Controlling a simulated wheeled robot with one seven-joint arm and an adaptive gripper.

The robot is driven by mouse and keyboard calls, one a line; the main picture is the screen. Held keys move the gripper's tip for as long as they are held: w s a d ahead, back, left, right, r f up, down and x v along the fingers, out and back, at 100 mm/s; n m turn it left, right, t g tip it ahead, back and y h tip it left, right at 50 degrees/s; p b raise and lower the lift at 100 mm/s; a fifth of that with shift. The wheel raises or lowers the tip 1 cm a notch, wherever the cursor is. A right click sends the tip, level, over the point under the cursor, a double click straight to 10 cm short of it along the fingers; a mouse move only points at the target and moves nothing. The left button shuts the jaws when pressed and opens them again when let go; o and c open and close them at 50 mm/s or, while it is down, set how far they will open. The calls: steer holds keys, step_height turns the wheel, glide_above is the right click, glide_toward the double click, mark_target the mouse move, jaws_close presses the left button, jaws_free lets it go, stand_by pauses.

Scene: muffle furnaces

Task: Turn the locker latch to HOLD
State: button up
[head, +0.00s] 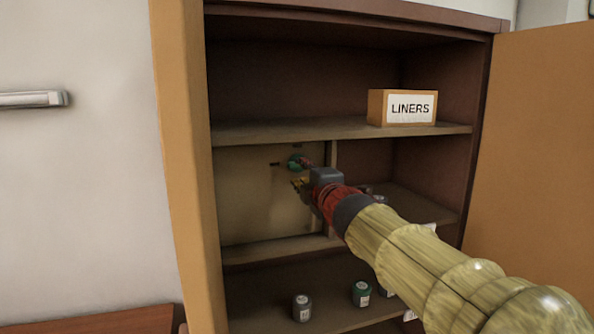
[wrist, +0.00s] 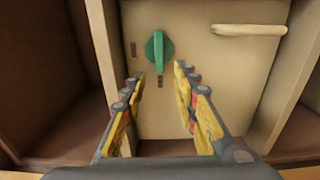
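The locker door (head: 265,205) is a closed beige panel in the middle row of the cabinet. It also shows in the wrist view (wrist: 205,110). A green latch (head: 294,161) sits on its upper part. In the wrist view the latch (wrist: 158,52) is a green knob with its long grip upright in the picture. Two small dark marks lie beside and below it, too small to read. My gripper (wrist: 161,74) is open and empty, its yellow-padded fingertips just short of the latch and either side of its line. In the head view my gripper (head: 301,181) partly covers the door.
A LINERS box (head: 409,107) stands on the shelf above. Several small jars (head: 302,307) stand on the lower shelf. A pale bar handle (wrist: 249,29) is on the locker door. The cabinet's open door (head: 535,150) stands at the right, near my arm.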

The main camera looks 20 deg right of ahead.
steer(key=s, duration=0.6)
steer(key=shift+s, duration=0.2)
stand_by(0.4)
